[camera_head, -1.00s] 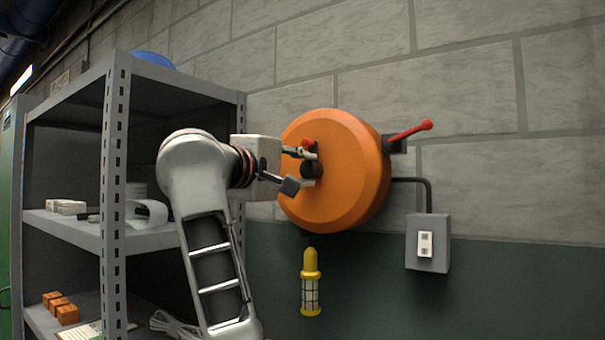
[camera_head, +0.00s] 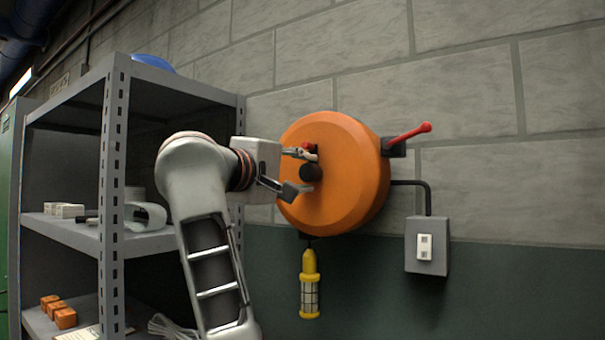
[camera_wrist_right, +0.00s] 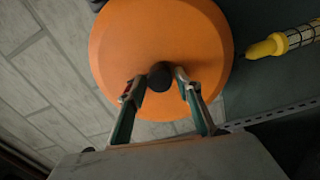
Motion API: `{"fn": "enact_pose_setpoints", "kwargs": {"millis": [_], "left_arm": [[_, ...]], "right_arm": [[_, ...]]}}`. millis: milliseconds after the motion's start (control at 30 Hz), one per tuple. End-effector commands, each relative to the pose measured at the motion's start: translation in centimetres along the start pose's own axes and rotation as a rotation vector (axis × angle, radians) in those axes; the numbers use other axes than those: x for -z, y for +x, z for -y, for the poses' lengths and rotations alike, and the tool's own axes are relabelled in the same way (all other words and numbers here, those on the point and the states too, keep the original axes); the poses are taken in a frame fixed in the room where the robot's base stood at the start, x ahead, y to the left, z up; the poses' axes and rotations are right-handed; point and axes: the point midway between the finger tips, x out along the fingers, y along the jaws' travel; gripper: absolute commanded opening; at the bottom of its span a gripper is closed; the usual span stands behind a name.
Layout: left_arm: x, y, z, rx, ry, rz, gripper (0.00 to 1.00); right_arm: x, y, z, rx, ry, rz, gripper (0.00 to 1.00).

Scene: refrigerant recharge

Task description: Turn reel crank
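The orange reel (camera_head: 350,195) is mounted on the block wall and fills the upper middle of the right wrist view (camera_wrist_right: 205,40). A black knob (camera_head: 310,173) sticks out from its face; it also shows in the right wrist view (camera_wrist_right: 160,74). I take this knob for the crank's grip. My right gripper (camera_head: 304,171) is at the reel's face with its fingers apart, one on each side of the knob. In the right wrist view (camera_wrist_right: 159,82) the fingers do not look closed on it. A small red part (camera_head: 308,145) shows behind the upper finger. My left gripper is out of view.
A red-handled lever (camera_head: 410,133) sticks out right of the reel. A yellow caged lamp (camera_head: 309,285) hangs below it. A grey outlet box (camera_head: 428,246) is on the wall at right. A grey metal shelf (camera_head: 113,200) stands close on the left.

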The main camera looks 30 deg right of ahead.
Motion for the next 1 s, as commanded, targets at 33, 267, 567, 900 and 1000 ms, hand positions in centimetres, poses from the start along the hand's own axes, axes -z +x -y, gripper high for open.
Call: {"fn": "enact_pose_setpoints", "kwargs": {"millis": [33,267,567,900,1000], "left_arm": [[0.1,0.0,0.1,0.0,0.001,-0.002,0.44],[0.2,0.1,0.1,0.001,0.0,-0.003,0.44],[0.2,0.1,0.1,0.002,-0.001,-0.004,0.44],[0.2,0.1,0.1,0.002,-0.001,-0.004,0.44],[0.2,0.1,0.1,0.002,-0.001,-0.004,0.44]], "right_arm": [[0.0,-0.2,0.0,0.0,0.0,-0.001,0.34],[0.1,-3.0,0.0,0.001,0.0,-0.004,0.34],[0.0,-7.0,0.0,0.0,0.0,-0.001,0.34],[0.0,-7.5,0.0,0.0,0.0,0.0,0.34],[0.0,-7.5,0.0,0.0,0.0,0.0,0.34]]}}
